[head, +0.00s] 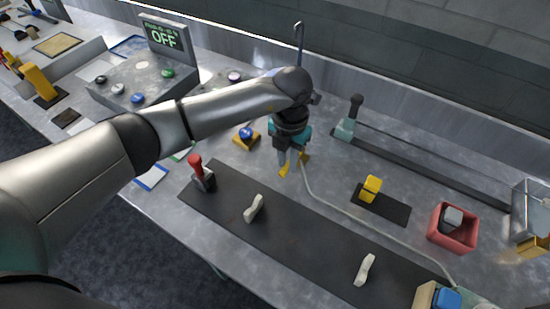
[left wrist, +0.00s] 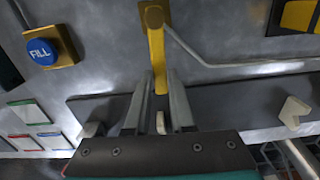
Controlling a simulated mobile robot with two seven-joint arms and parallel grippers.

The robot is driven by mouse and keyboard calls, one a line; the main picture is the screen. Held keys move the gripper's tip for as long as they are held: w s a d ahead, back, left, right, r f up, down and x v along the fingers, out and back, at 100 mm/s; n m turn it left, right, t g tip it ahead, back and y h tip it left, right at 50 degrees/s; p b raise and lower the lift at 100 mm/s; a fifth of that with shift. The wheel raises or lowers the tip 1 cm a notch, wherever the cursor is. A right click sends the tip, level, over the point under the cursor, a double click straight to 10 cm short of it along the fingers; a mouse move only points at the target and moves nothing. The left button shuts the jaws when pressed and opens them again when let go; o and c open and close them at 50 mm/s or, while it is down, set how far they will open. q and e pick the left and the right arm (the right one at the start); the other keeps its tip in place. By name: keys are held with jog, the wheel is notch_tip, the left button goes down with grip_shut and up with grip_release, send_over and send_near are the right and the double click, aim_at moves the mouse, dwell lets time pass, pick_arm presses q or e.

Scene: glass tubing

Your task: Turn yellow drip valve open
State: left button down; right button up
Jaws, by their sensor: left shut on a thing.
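The yellow drip valve's lever (head: 284,169) sits near the middle of the bench in the head view, partly hidden by my left gripper (head: 292,158). In the left wrist view the lever (left wrist: 157,50) is a long yellow bar running from a brownish pivot at the top down between the fingers. My left gripper (left wrist: 158,85) has one finger on each side of the lever and is shut on it. My right gripper is in neither view.
A blue FILL button (left wrist: 41,52) on a yellow base stands left of the valve. A thin pale tube (head: 370,220) runs right from the valve. A dark strip (head: 300,228) with cream handles lies in front, a red-handled lever (head: 198,172) at its left end. A red box (head: 453,235) stands right.

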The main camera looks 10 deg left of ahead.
pick_arm(q)
jog(key=shift+d+n, duration=0.1)
jog(key=shift+n, duration=0.2)
jog(key=c, duration=0.8)
grip_release()
jog(key=shift+o, duration=0.2)
jog(key=shift+r, duration=0.1)
notch_tip(320, 180, up, 15)
jog(key=shift+s, duration=0.1)
